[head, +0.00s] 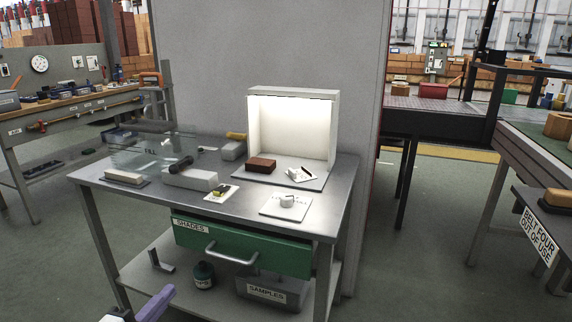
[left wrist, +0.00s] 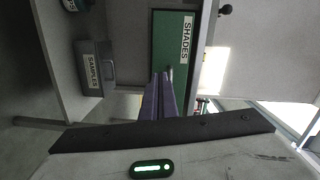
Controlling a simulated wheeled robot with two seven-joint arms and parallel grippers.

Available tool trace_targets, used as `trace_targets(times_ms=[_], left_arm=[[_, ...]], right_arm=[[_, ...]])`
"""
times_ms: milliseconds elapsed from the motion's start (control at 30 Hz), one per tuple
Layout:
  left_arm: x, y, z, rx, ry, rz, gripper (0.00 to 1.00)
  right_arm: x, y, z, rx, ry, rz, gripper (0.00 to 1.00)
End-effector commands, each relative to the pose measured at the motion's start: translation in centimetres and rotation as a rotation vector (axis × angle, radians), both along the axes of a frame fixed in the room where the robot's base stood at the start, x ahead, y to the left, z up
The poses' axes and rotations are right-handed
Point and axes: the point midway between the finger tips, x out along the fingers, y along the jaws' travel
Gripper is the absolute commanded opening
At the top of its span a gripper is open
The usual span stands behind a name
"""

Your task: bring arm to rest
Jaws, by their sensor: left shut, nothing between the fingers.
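My left gripper (head: 168,292) shows at the bottom edge of the head view as a purple finger, in front of and below the metal workbench (head: 130,190). In the left wrist view its two purple fingers (left wrist: 160,80) are together with nothing between them. They point toward the green drawer (left wrist: 173,50) labelled SHADES, which also shows in the head view (head: 240,243) under the bench top. Whether the fingertips touch the drawer cannot be told. My right gripper is not in view.
The lower shelf holds a SAMPLES box (head: 266,292) and a dark jar (head: 204,274). Open floor lies right of the bench, before a conveyor.

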Motion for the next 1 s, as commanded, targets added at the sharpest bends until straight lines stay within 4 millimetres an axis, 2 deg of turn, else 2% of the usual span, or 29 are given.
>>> trace_targets(times_ms=[33, 100, 167, 200, 300, 400, 500, 600, 667, 1000], left_arm=[[-2.3, -1.6, -0.6, -0.121, 0.076, 0.032, 0.00], [-5.9, -3.8, -2.4, -0.328, 0.205, 0.107, 0.00], [-9.4, -5.7, -4.0, -0.504, 0.328, 0.179, 0.00], [-11.8, -7.1, -5.0, -0.613, 0.409, 0.227, 0.00], [-17.5, -10.4, -6.7, -0.848, 0.595, 0.339, 0.00], [-22.2, -13.3, -7.5, -1.019, 0.744, 0.431, 0.00], [-25.3, -15.3, -7.7, -1.130, 0.844, 0.493, 0.00], [-26.9, -16.5, -7.8, -1.185, 0.899, 0.526, 0.00], [-27.3, -16.7, -7.8, -1.199, 0.911, 0.532, 0.00], [-27.3, -16.7, -8.0, -1.199, 0.912, 0.533, 0.00]], right_arm=[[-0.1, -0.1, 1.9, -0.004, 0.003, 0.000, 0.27], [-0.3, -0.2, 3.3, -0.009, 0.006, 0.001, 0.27], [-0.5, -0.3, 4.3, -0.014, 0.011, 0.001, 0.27], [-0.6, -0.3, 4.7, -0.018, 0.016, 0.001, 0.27], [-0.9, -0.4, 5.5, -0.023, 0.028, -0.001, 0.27], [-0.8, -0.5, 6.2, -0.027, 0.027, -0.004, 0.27], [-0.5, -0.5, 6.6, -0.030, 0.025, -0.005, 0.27], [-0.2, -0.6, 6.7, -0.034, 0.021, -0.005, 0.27], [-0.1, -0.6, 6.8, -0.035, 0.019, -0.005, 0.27], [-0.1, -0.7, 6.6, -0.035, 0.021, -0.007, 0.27]])
